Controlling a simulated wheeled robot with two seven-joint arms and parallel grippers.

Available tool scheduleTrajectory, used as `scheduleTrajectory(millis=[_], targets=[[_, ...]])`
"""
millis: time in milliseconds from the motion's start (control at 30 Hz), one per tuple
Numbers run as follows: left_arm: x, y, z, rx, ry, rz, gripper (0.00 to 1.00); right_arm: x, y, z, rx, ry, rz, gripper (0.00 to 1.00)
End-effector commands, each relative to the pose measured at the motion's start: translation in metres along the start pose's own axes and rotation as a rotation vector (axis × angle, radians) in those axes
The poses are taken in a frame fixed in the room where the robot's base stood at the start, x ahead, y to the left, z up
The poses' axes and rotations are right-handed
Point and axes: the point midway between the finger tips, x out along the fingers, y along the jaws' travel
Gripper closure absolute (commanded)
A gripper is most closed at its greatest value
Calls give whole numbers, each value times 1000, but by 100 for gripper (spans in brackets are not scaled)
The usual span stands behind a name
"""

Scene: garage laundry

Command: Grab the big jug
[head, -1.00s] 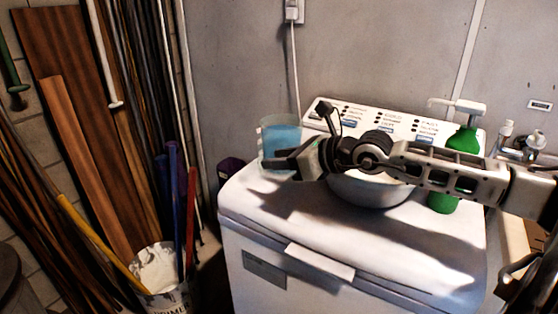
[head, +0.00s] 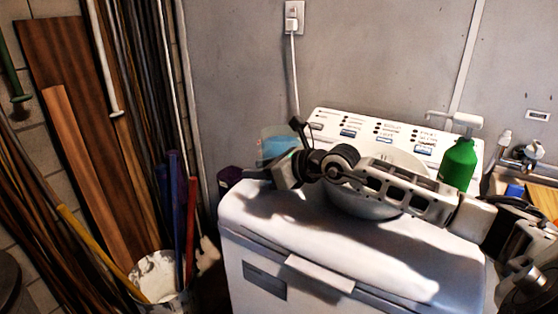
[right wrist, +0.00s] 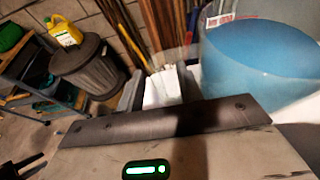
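A clear jug with blue contents (head: 277,147) stands at the back left of the white washer's top, partly hidden behind my right gripper (head: 282,170). In the right wrist view the blue jug (right wrist: 262,62) is large and close, to the right of the fingers and not between them. My right gripper also shows there, its two dark fingers apart (right wrist: 160,92) with nothing held. A yellow jug (right wrist: 64,30) stands on a grey bin in that view. A dark pronged shape at its lower left corner may be my left gripper (right wrist: 22,168); it is cut off.
A white washer (head: 330,250) bears a pale bowl (head: 365,205) under my right arm and a green pump bottle (head: 458,163). A bucket (head: 157,278) with poles stands left of it. A faucet (head: 527,150) is at the right.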

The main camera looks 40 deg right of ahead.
Motion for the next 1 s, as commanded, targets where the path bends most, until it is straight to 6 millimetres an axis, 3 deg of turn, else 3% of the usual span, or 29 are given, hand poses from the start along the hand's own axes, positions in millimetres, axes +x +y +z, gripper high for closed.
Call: scheduleTrajectory(millis=[67,167,200,1000], targets=[[0,0,-1,1,2,0,64,0,0,0,0,0,0,70],[0,0,-1,1,3,0,64,0,0,0,0,-1,0,98],[0,0,-1,1,3,0,64,0,0,0,0,-1,0,100],[0,2,-4,-10,9,0,64,0,1,0,4,0,2,100]])
